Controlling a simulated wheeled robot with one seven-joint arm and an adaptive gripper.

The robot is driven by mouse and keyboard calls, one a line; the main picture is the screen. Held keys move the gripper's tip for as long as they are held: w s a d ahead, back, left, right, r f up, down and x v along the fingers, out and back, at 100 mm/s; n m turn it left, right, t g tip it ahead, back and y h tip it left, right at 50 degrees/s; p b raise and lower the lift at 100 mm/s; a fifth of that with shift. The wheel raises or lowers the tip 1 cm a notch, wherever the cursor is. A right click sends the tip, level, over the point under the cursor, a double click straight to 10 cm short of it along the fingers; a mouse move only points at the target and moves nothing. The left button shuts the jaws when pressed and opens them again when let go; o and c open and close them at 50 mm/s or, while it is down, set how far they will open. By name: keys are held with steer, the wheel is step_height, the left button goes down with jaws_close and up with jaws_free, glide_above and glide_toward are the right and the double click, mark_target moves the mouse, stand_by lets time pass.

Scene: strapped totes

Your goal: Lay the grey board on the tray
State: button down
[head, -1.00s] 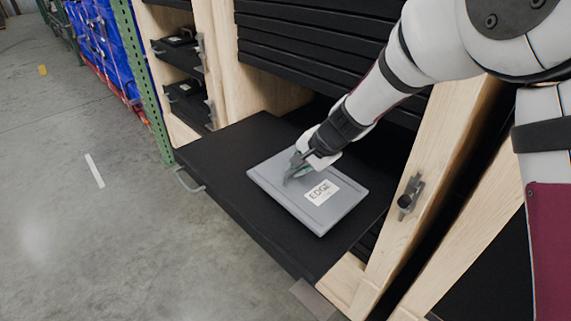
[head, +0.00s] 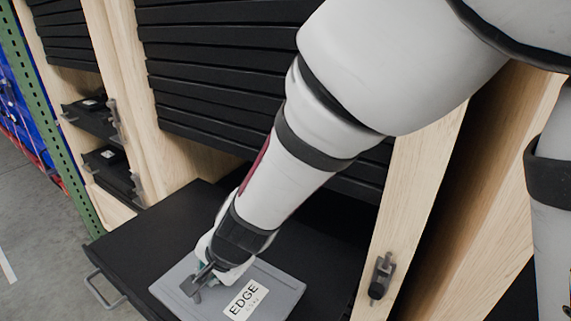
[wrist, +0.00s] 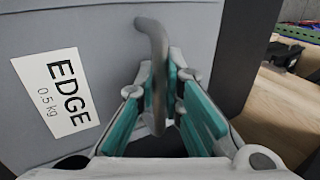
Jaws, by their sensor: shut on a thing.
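The grey board (head: 275,285) lies flat on the black tray (head: 150,232), which sticks out of the wooden rack. The board has a white label reading "EDGE" and "0.5 kg", and the label also shows in the wrist view (wrist: 60,92). My gripper (head: 200,283) is at the board's handle, left of the label. In the wrist view my gripper (wrist: 165,100) has its teal-padded fingers shut on the curved grey handle (wrist: 152,45) of the board. The lower edge of the board is cut off in the head view.
The wooden rack holds several black trays (head: 230,90) stacked above the pulled-out one. A latch (head: 381,275) sits on the right post. A wire handle (head: 103,290) is on the tray's front left. Open floor (head: 30,225) lies at left.

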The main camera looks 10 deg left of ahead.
steer(key=w+a, duration=0.1)
steer(key=w, duration=0.2)
steer(key=w+a+p, duration=0.1)
steer(key=w+a, duration=0.1)
steer(key=w, duration=0.1)
steer(key=w+a+f, duration=0.1)
steer(key=w+a, duration=0.1)
steer(key=w, duration=0.1)
steer(key=shift+w+a, duration=0.15)
steer(key=shift+a, duration=0.1)
steer(key=shift+w+f+b, duration=0.1)
steer(key=shift+f+b, duration=0.25)
steer(key=shift+f, duration=1.4)
steer(key=c, duration=1.7)
jaws_free()
steer(key=p+v, duration=0.2)
steer(key=v, duration=0.9)
steer(key=shift+r, duration=0.25)
steer(key=shift+d+r, duration=0.2)
